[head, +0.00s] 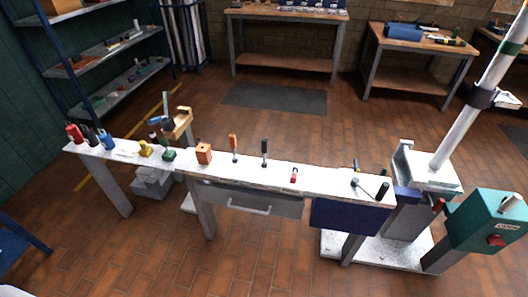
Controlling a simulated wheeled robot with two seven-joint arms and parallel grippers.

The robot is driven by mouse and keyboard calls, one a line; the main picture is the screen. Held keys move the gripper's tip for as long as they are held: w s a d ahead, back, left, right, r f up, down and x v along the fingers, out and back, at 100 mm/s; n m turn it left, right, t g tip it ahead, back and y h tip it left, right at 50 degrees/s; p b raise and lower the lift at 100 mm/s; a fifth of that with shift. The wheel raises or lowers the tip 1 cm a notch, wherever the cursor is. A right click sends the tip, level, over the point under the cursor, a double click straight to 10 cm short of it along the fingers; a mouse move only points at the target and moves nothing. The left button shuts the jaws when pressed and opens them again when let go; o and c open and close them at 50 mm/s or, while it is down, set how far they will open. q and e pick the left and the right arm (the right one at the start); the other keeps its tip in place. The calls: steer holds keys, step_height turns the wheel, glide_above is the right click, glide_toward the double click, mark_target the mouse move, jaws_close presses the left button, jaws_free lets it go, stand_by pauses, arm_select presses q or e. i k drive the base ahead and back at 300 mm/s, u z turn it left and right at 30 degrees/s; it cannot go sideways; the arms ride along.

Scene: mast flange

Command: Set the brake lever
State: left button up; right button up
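No part is plainly recognisable as the brake lever. A small red part (438,205) sticks up beside the mast's stand, too small to make out. The white mast (465,115) rises, leaning right in the picture, from a light block (431,174) at the right end of the bench. A teal box (487,222) with a red knob (496,240) stands to the right of it. Neither of my grippers is in view.
A long narrow white bench (325,183) carries several small tools, an orange block (204,153) and a dark rod with a ball end. A drawer (250,203) and a blue panel (348,217) hang below. Brick floor (270,255) in front is clear. Shelves and tables stand behind.

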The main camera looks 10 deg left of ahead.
mark_target(264, 141)
steer(key=z, duration=2.3)
steer(key=k, duration=0.55)
steer(key=u, duration=1.05)
